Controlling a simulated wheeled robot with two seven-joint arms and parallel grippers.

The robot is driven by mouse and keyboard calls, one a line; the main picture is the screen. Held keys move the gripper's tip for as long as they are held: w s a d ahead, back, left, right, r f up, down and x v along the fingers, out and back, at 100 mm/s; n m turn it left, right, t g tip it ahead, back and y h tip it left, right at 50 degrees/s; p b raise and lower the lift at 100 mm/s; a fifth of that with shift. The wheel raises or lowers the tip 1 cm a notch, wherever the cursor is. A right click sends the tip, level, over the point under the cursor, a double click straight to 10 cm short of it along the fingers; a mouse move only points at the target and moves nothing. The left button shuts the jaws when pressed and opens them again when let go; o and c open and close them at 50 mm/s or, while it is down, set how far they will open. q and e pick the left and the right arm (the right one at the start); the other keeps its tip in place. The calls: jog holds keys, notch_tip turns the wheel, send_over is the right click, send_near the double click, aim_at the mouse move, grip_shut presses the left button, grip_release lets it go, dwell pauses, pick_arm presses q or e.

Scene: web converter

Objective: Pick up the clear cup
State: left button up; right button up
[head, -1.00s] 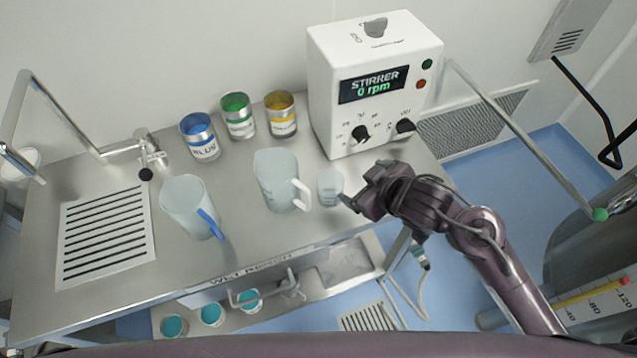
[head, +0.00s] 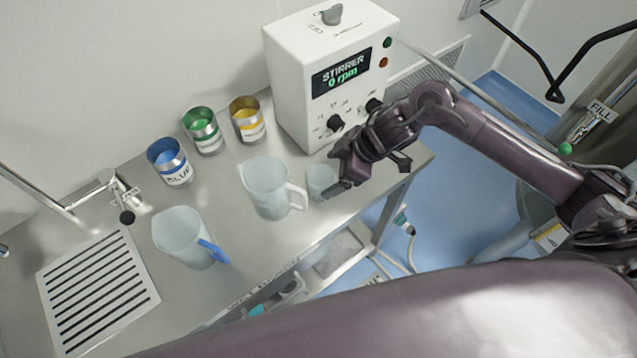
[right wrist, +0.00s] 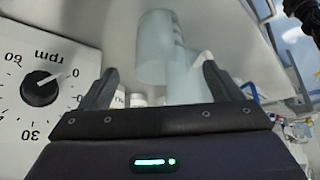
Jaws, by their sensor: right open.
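The small clear cup (head: 321,181) stands upright on the steel bench (head: 240,237), just right of a clear jug with a white handle (head: 268,187). My right gripper (head: 340,172) is open, close to the cup's right side. In the right wrist view, which is upside down, the cup (right wrist: 154,48) shows beyond the gap between the open fingers (right wrist: 158,72). The jug (right wrist: 188,85) appears behind it. No grip on the cup shows. My left gripper is not in view.
The white stirrer box (head: 318,75) stands right behind the cup, close to my right gripper. Blue (head: 168,162), green (head: 203,130) and yellow (head: 248,120) cans stand at the back. A jug with a blue handle (head: 182,238) is at left. The bench front is clear.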

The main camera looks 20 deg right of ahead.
aim_at(320, 178)
jog(key=x, duration=0.2)
jog(key=p+x, duration=0.1)
jog(key=x, duration=0.1)
jog(key=shift+w+a+r, duration=0.1)
jog(key=shift+a+r, duration=0.1)
jog(key=shift+a, duration=0.1)
jog(key=shift+w+a+f, duration=0.1)
jog(key=shift+a+f, duration=0.1)
jog(key=shift+f, duration=0.15)
jog(key=shift+d, duration=0.1)
jog(key=shift+c, duration=1.3)
jog(key=c, duration=0.8)
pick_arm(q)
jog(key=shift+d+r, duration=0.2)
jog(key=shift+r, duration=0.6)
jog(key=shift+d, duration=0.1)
